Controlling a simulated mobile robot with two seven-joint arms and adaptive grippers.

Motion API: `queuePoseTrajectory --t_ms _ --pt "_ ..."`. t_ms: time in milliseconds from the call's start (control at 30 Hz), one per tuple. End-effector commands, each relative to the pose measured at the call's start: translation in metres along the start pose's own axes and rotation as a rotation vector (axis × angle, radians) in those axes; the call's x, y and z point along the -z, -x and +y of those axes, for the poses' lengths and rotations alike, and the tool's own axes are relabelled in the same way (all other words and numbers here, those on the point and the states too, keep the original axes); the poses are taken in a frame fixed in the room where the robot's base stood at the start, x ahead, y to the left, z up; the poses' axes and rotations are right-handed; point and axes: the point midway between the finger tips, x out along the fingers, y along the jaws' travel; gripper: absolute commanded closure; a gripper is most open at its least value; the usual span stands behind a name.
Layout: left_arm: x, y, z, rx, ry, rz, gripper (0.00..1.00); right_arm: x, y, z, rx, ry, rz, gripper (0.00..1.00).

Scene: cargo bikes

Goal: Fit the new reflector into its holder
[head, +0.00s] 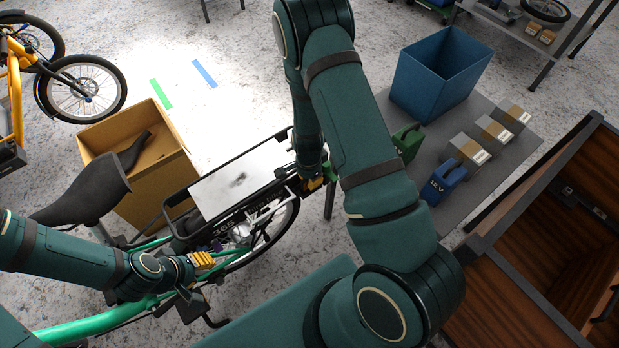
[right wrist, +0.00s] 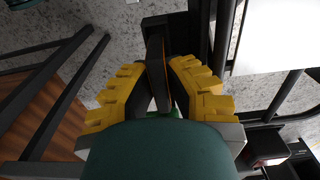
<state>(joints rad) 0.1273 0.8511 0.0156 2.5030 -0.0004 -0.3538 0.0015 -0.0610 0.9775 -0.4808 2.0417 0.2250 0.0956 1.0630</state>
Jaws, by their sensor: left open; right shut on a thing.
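My right gripper (right wrist: 160,85) is shut on a thin dark piece with a brownish edge, seen edge-on between its yellow fingers; it appears to be the reflector (right wrist: 155,60). A dark block (right wrist: 172,20) lies just beyond it, perhaps the holder; I cannot tell whether they touch. In the head view the right gripper (head: 315,184) is at the rear end of the green bike's black carrier (head: 182,222), partly hidden by my own arm. My left gripper (head: 205,261) is open and empty beside the bike frame, below the carrier.
A cardboard box (head: 120,135) stands behind the bike. A wooden cargo box (head: 500,300) stands at lower right.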

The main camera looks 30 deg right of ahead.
Motion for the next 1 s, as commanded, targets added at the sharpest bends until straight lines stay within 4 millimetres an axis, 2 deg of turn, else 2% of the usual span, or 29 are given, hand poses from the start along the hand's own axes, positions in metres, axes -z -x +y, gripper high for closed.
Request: queuePoseTrajectory --t_ms 1000 --pt "-0.002 -0.015 -0.006 0.0 0.0 0.0 0.61 0.0 -0.021 0.0 0.0 0.0 0.0 1.0"
